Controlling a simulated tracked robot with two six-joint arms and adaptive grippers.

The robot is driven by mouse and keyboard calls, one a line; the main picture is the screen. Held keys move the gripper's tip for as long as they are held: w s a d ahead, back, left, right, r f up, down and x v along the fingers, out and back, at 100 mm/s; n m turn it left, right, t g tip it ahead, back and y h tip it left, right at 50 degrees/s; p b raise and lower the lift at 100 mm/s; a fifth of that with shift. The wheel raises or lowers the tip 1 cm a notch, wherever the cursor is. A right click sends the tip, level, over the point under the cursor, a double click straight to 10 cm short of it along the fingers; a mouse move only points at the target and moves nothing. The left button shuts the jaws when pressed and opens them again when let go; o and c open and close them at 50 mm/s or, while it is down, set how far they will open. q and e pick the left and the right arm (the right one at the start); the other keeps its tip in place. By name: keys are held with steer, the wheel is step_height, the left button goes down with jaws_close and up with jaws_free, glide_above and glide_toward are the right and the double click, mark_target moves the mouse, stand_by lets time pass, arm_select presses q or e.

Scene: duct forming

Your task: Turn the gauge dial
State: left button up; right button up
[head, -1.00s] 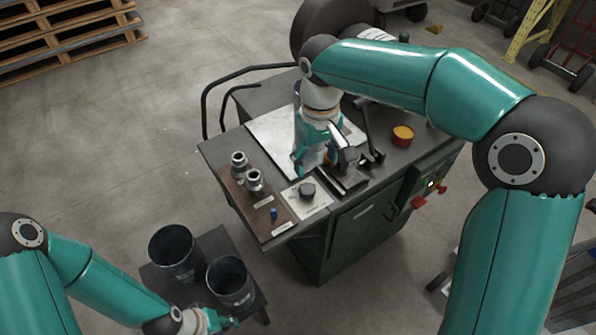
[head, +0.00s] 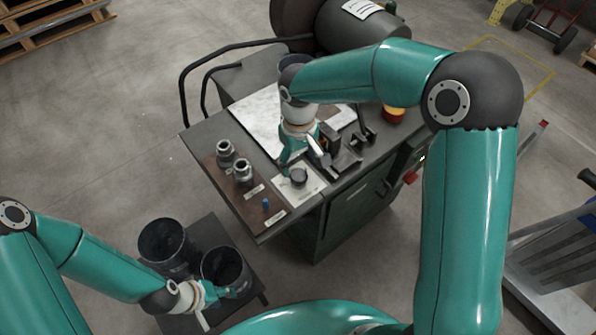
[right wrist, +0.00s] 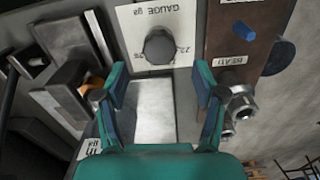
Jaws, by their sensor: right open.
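The gauge dial (head: 299,177) is a dark round knob on a white plate (head: 312,190) near the front edge of the machine table. In the right wrist view the dial (right wrist: 159,46) sits under the lettering "GAUGE ga", with numbers around it. My right gripper (right wrist: 160,82) is open and empty. Its two fingers stand apart, one on each side of the dial's line and short of it, so they do not touch it. In the head view this gripper (head: 297,162) is just behind the dial. My left gripper (head: 222,293) is beside the front black bucket; its fingers are too small to read.
A brown board beside the dial plate carries two metal fittings (head: 234,162) and a small blue peg (head: 266,204). Dark clamp-like blocks (head: 340,157) stand close on the gripper's other side. Two black buckets (head: 165,245) stand on a low stand at the front left.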

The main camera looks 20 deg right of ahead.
mark_target(298, 174)
step_height(298, 174, down, 6)
steer(key=shift+r, duration=0.15)
steer(key=c, duration=1.1)
steer(key=shift+c, duration=0.2)
steer(key=shift+n, duration=0.3)
steer(key=n, duration=0.3)
steer(key=shift+r, duration=0.1)
steer(key=shift+n, duration=2)
